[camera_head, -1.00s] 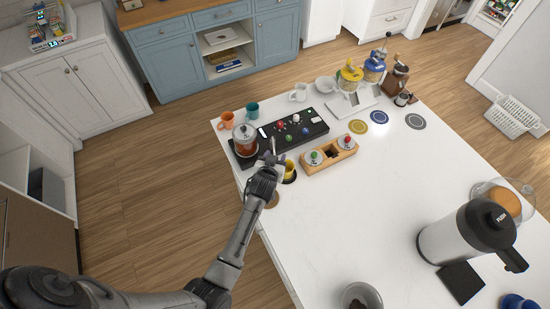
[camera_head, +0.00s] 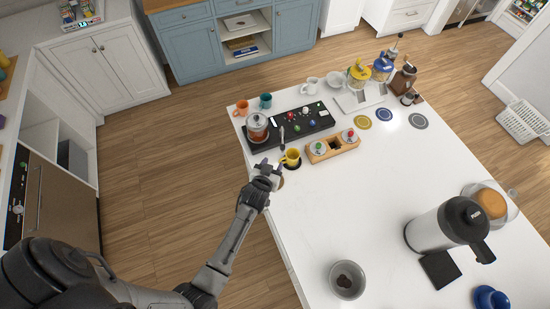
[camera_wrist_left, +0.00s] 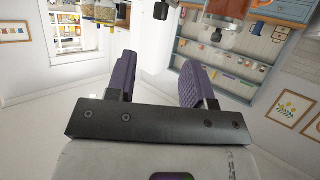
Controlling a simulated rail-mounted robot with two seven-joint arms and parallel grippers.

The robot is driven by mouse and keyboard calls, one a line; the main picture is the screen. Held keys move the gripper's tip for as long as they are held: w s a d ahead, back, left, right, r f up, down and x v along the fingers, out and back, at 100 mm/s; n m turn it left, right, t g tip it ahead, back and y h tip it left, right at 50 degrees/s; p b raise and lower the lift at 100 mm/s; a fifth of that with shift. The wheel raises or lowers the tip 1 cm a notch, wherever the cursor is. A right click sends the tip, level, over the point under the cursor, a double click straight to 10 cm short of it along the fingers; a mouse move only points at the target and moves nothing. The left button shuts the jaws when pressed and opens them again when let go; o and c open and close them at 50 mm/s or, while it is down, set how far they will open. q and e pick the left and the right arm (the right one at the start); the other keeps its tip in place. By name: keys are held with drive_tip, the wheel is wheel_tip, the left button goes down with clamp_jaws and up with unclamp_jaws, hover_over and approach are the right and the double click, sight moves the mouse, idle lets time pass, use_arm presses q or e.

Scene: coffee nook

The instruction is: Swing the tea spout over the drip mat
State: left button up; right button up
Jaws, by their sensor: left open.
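The tea maker (camera_head: 257,128), a glass vessel with amber liquid, stands at the left end of a long black base (camera_head: 320,122). A thin grey upright piece, apparently the spout (camera_head: 282,134), rises at the base's front edge. A yellow mug (camera_head: 291,157) stands in front of it on a small dark round mat (camera_head: 297,166), mostly covered by the mug. My left gripper (camera_head: 267,168) is just left of and nearer than the mug, apart from the spout. In the left wrist view its purple-padded fingers (camera_wrist_left: 157,82) are open with nothing between them. My right gripper is out of view.
Orange (camera_head: 242,107) and teal mugs stand behind the base. A steel push-top flask (camera_head: 440,230) and a grey bowl (camera_head: 347,280) are nearer. The table's middle is clear.

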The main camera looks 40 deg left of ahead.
use_arm(q)
drive_tip(key=shift+s+d+r+p, duration=0.15)
drive_tip(key=shift+s+r+p, duration=0.15)
drive_tip(key=shift+s, duration=0.3)
drive_tip(key=shift+c, duration=0.5)
